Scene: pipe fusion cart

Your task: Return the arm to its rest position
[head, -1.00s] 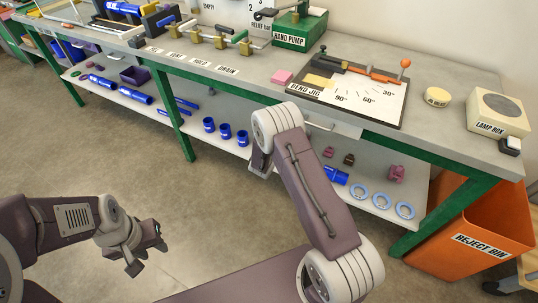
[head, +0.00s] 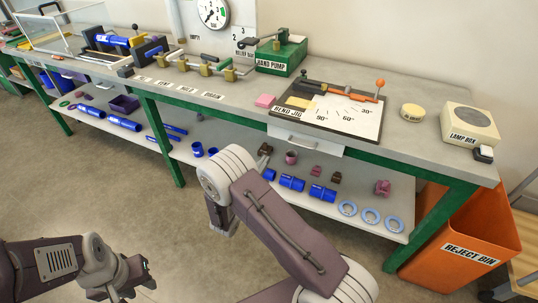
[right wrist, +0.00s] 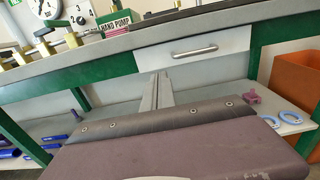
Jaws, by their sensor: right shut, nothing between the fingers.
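My right arm (head: 278,222) rises from the bottom of the head view and bends at a white-ringed joint in front of the bench. Its gripper is hidden in the head view. In the right wrist view the right gripper's grey fingers (right wrist: 157,92) are together and empty, pointing toward the bench front below a drawer (right wrist: 207,52). A purple link of mine fills the bottom of that view. My left gripper (head: 138,278) is low at the left of the head view, over the floor and clear of the bench. Whether its fingers are apart is unclear.
The bench (head: 405,148) runs across the head view. It carries a bend jig (head: 335,112), hand pump (head: 283,55) and lamp box (head: 470,123). Blue pipe pieces and rings lie on its lower shelf (head: 275,208). A reject bin (head: 470,235) stands at right. Floor in front is free.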

